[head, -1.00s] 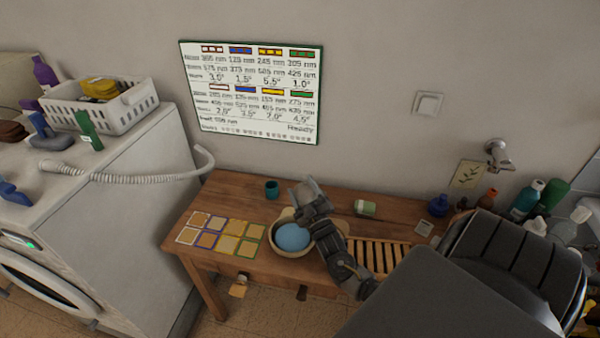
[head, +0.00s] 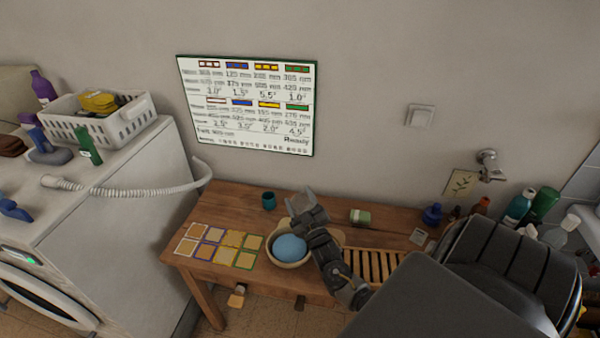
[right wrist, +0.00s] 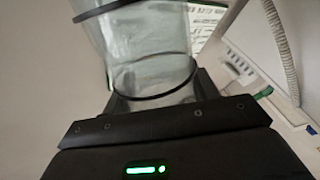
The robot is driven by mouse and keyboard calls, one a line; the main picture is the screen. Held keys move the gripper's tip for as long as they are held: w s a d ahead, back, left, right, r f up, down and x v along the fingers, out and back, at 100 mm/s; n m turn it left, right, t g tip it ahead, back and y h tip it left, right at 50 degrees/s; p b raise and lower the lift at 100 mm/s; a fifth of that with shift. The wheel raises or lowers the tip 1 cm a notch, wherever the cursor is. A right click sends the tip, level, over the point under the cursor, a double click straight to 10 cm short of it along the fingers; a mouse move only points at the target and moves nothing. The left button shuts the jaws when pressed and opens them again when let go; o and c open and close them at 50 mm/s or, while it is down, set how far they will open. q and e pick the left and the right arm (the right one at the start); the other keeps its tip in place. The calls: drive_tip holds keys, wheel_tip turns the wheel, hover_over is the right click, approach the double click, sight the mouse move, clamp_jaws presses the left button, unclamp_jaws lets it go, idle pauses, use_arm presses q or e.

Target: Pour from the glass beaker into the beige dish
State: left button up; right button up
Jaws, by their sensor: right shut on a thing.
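The beige dish (head: 272,258) is a round bowl near the front edge of the wooden table, with a smooth light-blue rounded mass in it. My right gripper (head: 304,203) is above the table at the dish's far right side, and its arm covers part of the dish. In the right wrist view the right gripper (right wrist: 157,100) is shut on the clear glass beaker (right wrist: 150,45), which has dark bands. I cannot make out the beaker in the head view, nor tell its contents. My left gripper is not in view.
A teal cup (head: 269,201) stands behind the dish. Coloured square cards (head: 220,245) lie left of it. A green-and-white container (head: 360,217) lies to the right, near a slatted wooden rack (head: 375,264). A washer with a hose (head: 130,179) stands at left.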

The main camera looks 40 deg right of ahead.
wheel_tip(320, 180, up, 6)
drive_tip(key=p, duration=0.4)
drive_tip(key=shift+p, duration=0.35)
drive_tip(key=m+g+p, duration=0.1)
drive_tip(key=m+p, duration=0.2)
drive_tip(key=p, duration=0.1)
drive_tip(key=m+g+p, duration=0.2)
drive_tip(key=m+p, duration=0.1)
drive_tip(key=shift+m+g+p, duration=0.3)
drive_tip(key=shift+m+p, duration=0.05)
drive_tip(key=shift+m, duration=0.05)
idle(0.6)
